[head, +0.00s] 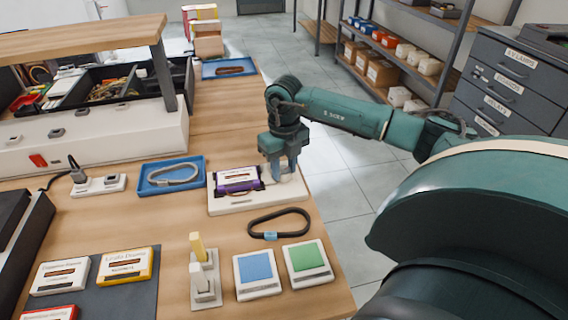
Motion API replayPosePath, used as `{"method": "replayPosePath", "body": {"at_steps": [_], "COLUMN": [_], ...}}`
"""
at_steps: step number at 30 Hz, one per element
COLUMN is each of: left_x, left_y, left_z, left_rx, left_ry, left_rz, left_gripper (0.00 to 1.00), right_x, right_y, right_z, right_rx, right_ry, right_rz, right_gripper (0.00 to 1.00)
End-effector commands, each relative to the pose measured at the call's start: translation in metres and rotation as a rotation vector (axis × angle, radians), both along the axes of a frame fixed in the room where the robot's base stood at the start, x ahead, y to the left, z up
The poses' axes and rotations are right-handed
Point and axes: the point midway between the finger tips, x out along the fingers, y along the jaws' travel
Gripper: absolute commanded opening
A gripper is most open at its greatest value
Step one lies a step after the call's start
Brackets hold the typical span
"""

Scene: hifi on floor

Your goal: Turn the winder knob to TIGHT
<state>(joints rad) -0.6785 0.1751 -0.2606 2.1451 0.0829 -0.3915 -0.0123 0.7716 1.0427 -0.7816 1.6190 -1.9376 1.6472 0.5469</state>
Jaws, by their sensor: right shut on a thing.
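A white board (228,205) lies on the wooden bench near its right edge. A purple cassette-like piece (238,187) with a pale label sits on the board's left part. My right gripper (282,174) points down over the board's right part, beside the purple piece. It is shut on what appears to be the winder knob, which its fingers mostly hide. The knob's pointer and any TIGHT mark cannot be made out. My left gripper is not in view.
Blue trays (149,188) and (207,72) hold a grey and a brown loop. A black belt loop (259,226) lies just in front of the board. Blue (255,266) and green (306,256) pads and a stand with upright levers (206,286) are nearer. A raised shelf (80,40) stands left.

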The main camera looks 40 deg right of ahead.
Motion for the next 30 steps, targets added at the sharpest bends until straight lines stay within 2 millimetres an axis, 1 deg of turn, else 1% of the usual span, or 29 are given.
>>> {"method": "replayPosePath", "body": {"at_steps": [6,12,21,30], "left_x": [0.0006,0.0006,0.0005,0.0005], "left_y": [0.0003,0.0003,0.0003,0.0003], "left_z": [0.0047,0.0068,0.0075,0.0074], "left_rx": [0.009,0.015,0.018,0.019], "left_ry": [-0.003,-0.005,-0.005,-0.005], "left_rz": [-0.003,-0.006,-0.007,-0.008], "left_gripper": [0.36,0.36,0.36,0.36], "right_x": [0.0002,0.0004,0.0005,0.0006], "right_y": [-0.0007,-0.001,-0.0011,-0.0011], "right_z": [0.0015,0.0013,0.001,0.0009], "right_rx": [-0.001,-0.001,0.0,-0.001], "right_ry": [-0.001,-0.002,-0.002,-0.003], "right_rz": [-0.176,-0.293,-0.379,-0.39], "right_gripper": [0.09,0.09,0.09,0.09]}}
